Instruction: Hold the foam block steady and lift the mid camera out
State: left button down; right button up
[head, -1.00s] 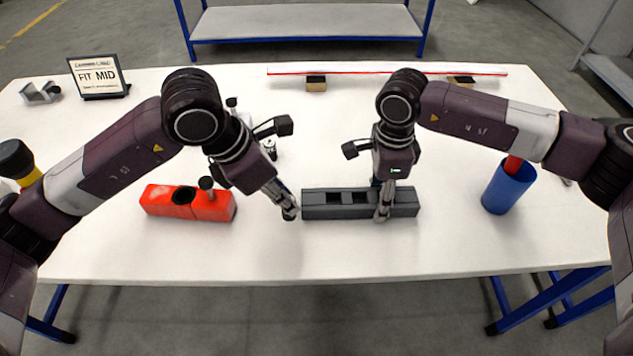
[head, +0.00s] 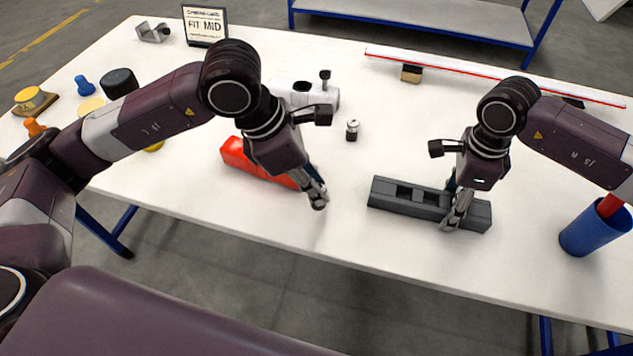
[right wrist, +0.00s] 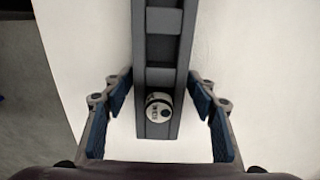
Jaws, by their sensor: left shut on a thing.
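The dark grey foam block (head: 388,193) lies on the white table, with two open pockets in its left and middle parts. My right gripper (head: 454,222) is at its right part. In the right wrist view my right gripper (right wrist: 160,108) is open, its blue pads on both sides of the block (right wrist: 158,48) with narrow gaps. A round silver camera (right wrist: 159,107) sits in the block between those pads. My left gripper (head: 318,200) is shut on a small dark thing, probably a camera, mostly hidden by the fingertips, left of the block and apart from it.
A red nosecone (head: 240,158) lies behind my left gripper, partly hidden. A small silver-and-black camera (head: 352,130) stands on the table behind. A white nosecone (head: 325,95) is further back. A blue cup (head: 590,235) stands right. A sign (head: 205,25) reads "FIT MID".

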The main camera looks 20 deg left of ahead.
jog(key=shift+o, duration=0.8)
notch_tip(320, 180, up, 12)
